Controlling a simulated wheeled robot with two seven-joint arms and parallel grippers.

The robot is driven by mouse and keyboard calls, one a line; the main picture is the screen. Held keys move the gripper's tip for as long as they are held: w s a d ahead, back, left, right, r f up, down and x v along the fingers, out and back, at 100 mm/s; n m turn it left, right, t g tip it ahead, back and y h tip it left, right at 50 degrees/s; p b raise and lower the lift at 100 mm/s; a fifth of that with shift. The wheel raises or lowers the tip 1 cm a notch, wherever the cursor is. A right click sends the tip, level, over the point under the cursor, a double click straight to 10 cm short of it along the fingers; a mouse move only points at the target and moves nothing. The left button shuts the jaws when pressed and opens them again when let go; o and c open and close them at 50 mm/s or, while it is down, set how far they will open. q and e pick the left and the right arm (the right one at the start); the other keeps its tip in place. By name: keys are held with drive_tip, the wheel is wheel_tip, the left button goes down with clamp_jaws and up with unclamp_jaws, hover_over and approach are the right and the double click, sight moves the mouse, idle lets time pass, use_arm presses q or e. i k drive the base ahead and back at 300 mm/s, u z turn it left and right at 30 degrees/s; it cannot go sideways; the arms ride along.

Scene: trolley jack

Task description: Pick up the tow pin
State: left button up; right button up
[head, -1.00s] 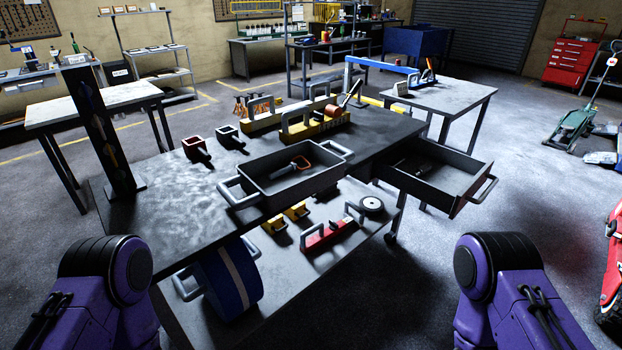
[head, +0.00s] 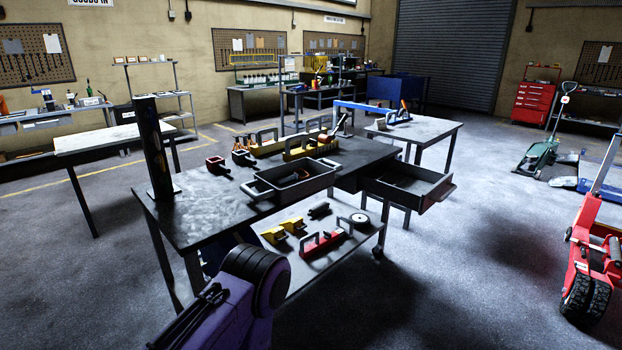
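A dark grey tray with handles (head: 268,190) stands on the black workbench (head: 205,212). A small orange-and-dark item (head: 300,175) lies inside, mostly hidden by the tray wall; I cannot tell whether it is the tow pin. An open drawer (head: 425,198) sticks out of the bench's right end, with its contents too dark to make out. A small dark cylinder (head: 319,210) lies on the lower shelf. A purple link of my arm shows at the bottom, in front of the bench. Neither of my grippers is in view.
The lower shelf (head: 300,275) holds yellow blocks (head: 284,229), a red handled block (head: 322,244) and a round disc (head: 359,220). A dark post (head: 155,150) stands at the bench's left. A red trolley jack (head: 590,255) stands at far right. The floor between is clear.

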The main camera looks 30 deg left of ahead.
sight(294, 176)
drive_tip(key=z, duration=0.5)
drive_tip(key=i, duration=1.8)
drive_tip(key=u, duration=1.25)
drive_tip(key=i, duration=0.65)
drive_tip(key=u, duration=0.65)
